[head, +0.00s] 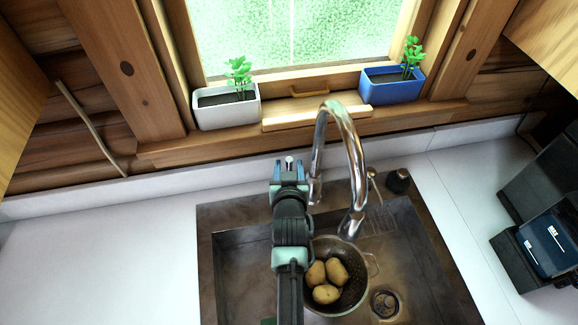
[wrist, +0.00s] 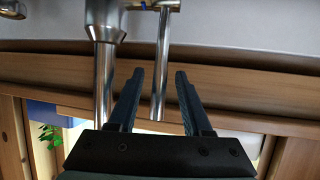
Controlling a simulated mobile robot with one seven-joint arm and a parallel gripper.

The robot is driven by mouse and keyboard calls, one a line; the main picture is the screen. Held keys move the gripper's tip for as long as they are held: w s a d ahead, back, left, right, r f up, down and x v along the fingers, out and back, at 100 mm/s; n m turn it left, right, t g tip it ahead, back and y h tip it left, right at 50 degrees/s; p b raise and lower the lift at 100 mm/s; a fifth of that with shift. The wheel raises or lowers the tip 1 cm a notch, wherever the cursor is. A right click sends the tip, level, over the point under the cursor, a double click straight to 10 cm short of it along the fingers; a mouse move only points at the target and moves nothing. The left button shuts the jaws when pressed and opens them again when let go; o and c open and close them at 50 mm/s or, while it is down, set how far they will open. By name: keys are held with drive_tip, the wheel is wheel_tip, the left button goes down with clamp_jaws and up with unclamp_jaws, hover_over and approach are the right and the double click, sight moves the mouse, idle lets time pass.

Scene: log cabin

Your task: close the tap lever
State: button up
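The chrome tap (head: 342,125) arches over the sink (head: 225,262); its thick upright pipe (wrist: 103,75) shows in the wrist view, outside the left finger. The tap lever (wrist: 164,45) is a slim chrome rod. In the wrist view it lies between the two fingers of my gripper (wrist: 160,75), with gaps visible on both sides. My gripper is open around it. In the head view my gripper (head: 290,167) is behind the sink, left of the tap's upright, and a small chrome tip of the lever (head: 289,160) shows between the fingers. My arm hides the tap base partly.
A colander (head: 352,300) with potatoes (head: 336,271) sits in the sink. A white planter (head: 227,112) and a blue planter (head: 392,87) stand on the windowsill behind. A dark appliance (head: 545,240) is at the right. The left counter (head: 110,250) is clear.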

drive_tip(key=b+v, duration=0.2)
drive_tip(key=v, duration=1.1)
idle(0.4)
drive_tip(key=shift+f, duration=0.1)
